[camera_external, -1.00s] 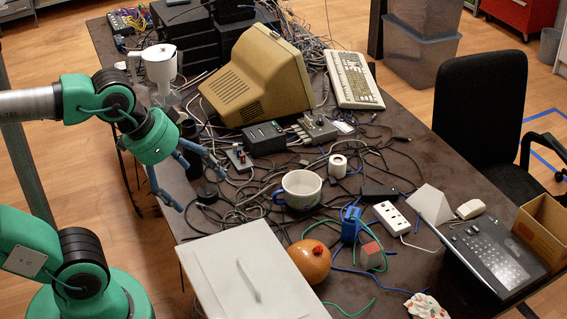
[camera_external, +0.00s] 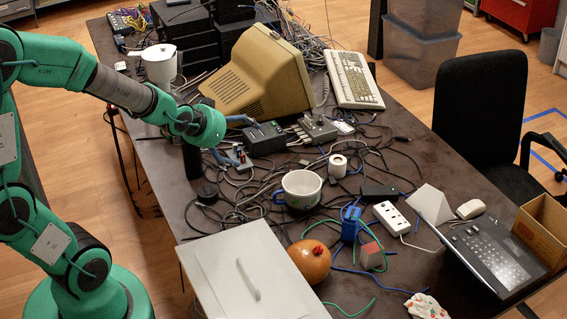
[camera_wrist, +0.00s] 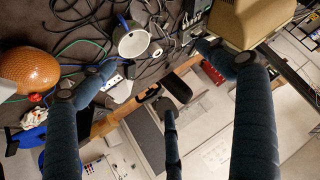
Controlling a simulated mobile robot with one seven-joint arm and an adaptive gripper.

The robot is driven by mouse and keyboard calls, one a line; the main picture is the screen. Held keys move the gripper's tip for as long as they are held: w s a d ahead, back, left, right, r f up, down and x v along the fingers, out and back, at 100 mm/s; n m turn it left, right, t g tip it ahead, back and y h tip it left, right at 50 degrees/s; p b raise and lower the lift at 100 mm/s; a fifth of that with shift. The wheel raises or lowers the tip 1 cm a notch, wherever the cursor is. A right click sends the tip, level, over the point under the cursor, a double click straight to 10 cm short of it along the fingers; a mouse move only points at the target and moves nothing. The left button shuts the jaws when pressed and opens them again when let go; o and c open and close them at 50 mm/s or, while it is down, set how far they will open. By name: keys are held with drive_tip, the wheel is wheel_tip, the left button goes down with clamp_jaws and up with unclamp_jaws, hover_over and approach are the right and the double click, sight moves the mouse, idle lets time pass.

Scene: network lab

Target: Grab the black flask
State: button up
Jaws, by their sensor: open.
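The black flask (camera_external: 192,160) stands upright near the left edge of the table in the external view. My wrist covers its top there. My gripper (camera_external: 240,142) is just right of the flask in that picture, with its blue fingers spread and pointing right, one toward the small grey box and one lower. In the wrist view my gripper (camera_wrist: 160,85) shows its dark blue fingers wide apart with nothing between them. I cannot make out the flask in the wrist view. How far the gripper is from the flask in depth is unclear.
A beige monitor (camera_external: 258,78), a white jug (camera_external: 160,66) and a black box (camera_external: 264,138) stand near the arm. Tangled cables, a white mug (camera_external: 301,188), an orange gourd (camera_external: 309,262) and a grey panel (camera_external: 215,262) crowd the table. The strip left of the flask looks fairly clear.

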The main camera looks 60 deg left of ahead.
drive_tip(key=a+f+n+y, duration=0.1)
drive_tip(key=a+f, duration=0.4)
drive_tip(key=a, duration=0.2)
drive_tip(key=n+t+y+p, duration=0.1)
drive_tip(key=n+y+p, duration=0.1)
drive_tip(key=n+y, duration=0.2)
approach(191, 156)
drive_tip(key=shift+s+d+f, duration=0.2)
drive_tip(key=shift+s+d, duration=0.1)
drive_tip(key=shift+b+x, duration=1)
drive_tip(key=shift+x, duration=3.3)
drive_tip(key=shift+a+r, duration=0.1)
drive_tip(key=shift+r, duration=0.1)
